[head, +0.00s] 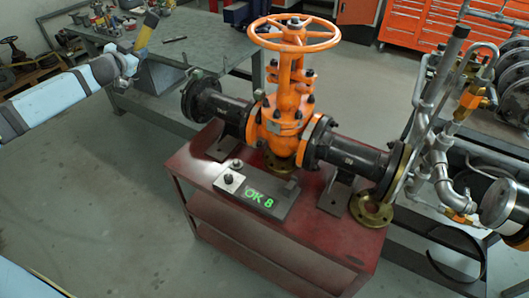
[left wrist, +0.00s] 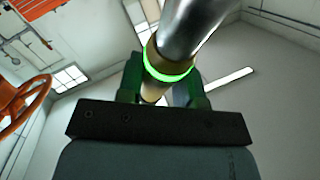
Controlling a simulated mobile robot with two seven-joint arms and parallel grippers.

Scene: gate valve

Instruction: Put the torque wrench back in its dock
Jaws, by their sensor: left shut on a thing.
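The torque wrench has a silver shaft and a brass-coloured collar with a glowing green ring; it fills the upper middle of the left wrist view (left wrist: 193,28). My left gripper (left wrist: 165,84) is shut around it with green fingers at the collar. In the head view my left gripper (head: 130,66) is at the upper left, over the near end of the grey bench, and a yellow part of the wrench (head: 147,30) rises tilted above it. A dark grey block-like stand (head: 160,78) shows just beside and below the gripper; I cannot tell whether it is the dock. My right gripper is not in view.
The orange gate valve (head: 283,105) with its handwheel (head: 293,33) stands on a red cart (head: 190,165). A grey box (head: 258,194) reading "OK 8" lies on the cart's front. Silver pipework (head: 440,120) stands at right. Open floor (head: 110,210) lies left of the cart.

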